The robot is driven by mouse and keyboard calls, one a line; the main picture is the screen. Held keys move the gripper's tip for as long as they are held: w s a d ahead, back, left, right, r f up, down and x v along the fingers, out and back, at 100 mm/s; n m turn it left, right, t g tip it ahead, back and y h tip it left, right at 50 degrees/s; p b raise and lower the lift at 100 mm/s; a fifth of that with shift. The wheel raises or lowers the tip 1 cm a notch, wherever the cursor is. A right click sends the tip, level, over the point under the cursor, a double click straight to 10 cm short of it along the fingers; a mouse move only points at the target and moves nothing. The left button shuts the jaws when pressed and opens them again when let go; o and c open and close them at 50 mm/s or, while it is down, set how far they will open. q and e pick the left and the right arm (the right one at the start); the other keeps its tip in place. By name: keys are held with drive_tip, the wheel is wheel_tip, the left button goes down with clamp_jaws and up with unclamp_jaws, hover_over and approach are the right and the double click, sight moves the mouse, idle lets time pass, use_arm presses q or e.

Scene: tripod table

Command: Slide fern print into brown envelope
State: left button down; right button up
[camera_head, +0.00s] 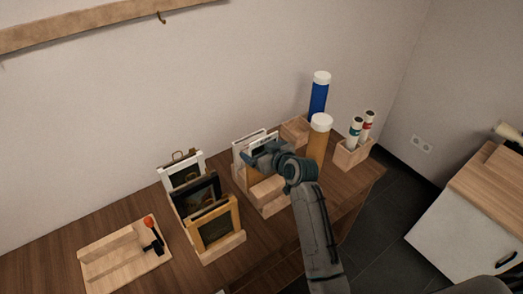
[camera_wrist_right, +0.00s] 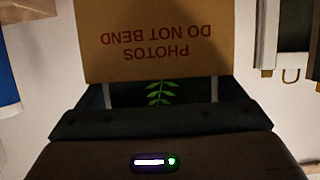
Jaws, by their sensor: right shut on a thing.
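The brown envelope (camera_wrist_right: 160,65) fills the upper middle of the right wrist view, its red words "PHOTOS DO NOT BEND" upside down. The fern print (camera_wrist_right: 160,93) shows below the envelope's edge as a green frond between my dark fingers. My right gripper (camera_head: 262,157) is shut on the print, over the wooden holder in the middle of the table. The rest of the print is hidden at the envelope; I cannot tell whether it is inside or behind. In the head view my gripper hides most of both. My left gripper is not in view.
A rack with white, dark and gold frames (camera_head: 217,229) stands left of the holder (camera_head: 273,189). An amber tube (camera_head: 318,145), a blue tube (camera_head: 318,100) and a box of white tubes (camera_head: 352,155) stand right. A wooden board (camera_head: 112,262) lies front left.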

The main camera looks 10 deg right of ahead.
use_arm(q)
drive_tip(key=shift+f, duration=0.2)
use_arm(e)
drive_tip(key=f, duration=0.2)
drive_tip(key=s+f, duration=0.1)
drive_tip(key=shift+f+g, duration=0.35)
drive_tip(key=shift+g, duration=0.05)
drive_tip(key=o, duration=0.8)
drive_tip(key=shift+c, duration=0.2)
drive_tip(key=shift+b+v, duration=0.65)
drive_tip(key=shift+v, duration=0.55)
use_arm(q)
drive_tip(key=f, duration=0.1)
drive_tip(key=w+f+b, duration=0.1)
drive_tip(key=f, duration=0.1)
drive_tip(key=shift+b, duration=0.3)
use_arm(e)
drive_tip(key=s+d+r, duration=0.3)
drive_tip(key=s+r, duration=0.3)
drive_tip(key=shift+s+r+t, duration=0.2)
drive_tip(key=shift+r+t, duration=0.1)
drive_tip(key=shift+t, duration=0.1)
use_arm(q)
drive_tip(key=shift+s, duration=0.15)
use_arm(e)
drive_tip(key=shift+w, duration=0.1)
